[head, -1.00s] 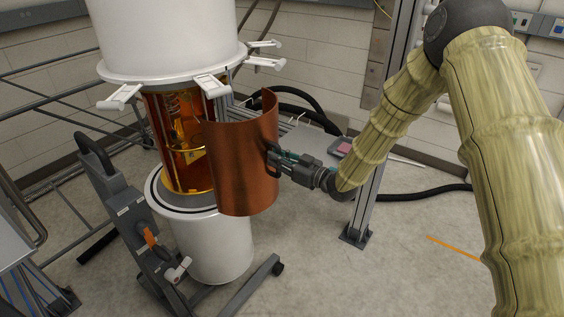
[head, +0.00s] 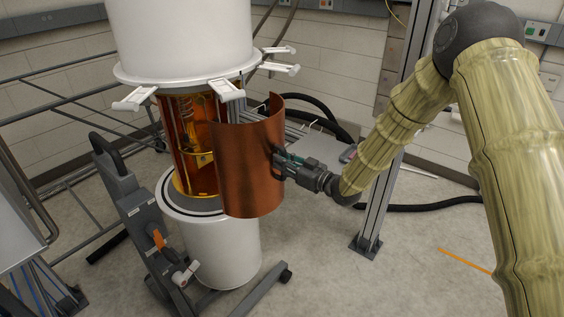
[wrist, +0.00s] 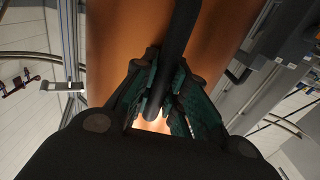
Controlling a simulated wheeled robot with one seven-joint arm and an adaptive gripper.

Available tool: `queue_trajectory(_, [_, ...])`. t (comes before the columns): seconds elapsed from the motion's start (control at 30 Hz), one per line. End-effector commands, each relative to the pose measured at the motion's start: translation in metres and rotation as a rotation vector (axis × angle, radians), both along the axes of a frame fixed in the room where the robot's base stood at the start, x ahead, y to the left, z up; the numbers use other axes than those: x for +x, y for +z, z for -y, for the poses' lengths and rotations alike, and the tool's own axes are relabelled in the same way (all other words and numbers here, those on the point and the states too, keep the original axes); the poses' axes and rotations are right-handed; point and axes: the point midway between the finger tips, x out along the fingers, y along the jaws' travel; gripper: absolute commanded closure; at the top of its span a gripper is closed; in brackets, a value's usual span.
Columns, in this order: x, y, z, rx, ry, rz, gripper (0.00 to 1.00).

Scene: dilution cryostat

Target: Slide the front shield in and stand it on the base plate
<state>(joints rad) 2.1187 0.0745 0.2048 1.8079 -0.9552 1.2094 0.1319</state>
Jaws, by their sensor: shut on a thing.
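The front shield (head: 246,165) is a curved copper half-shell, upright in the head view. It covers the right part of the cryostat's amber-lit inside (head: 190,140). My gripper (head: 281,163) is shut on a dark handle on the shield's outer right side. In the wrist view my gripper (wrist: 158,105) has its green-lined fingers around the dark handle (wrist: 182,40), with the copper shield (wrist: 125,45) behind. The base plate (head: 172,204) is the ringed top of the lower white cylinder. The shield's lower edge overlaps its right side in the picture; I cannot tell if they touch.
The white upper can (head: 185,40) hangs above, with white latch arms (head: 228,91) sticking out around its rim. A grey wheeled lift (head: 135,215) with an orange part stands at the left. A metal post (head: 385,190) stands behind my arm.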

Motion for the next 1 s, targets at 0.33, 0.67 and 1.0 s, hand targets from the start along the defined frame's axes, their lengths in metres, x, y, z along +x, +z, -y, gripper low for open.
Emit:
queue_trajectory(0.33, [-0.001,0.001,0.0,0.002,0.0,0.003,1.0])
queue_trajectory(0.67, [0.001,0.001,-0.003,0.002,0.001,0.003,1.0])
queue_trajectory(1.0, [0.01,0.001,-0.014,0.0,0.0,0.003,1.0])
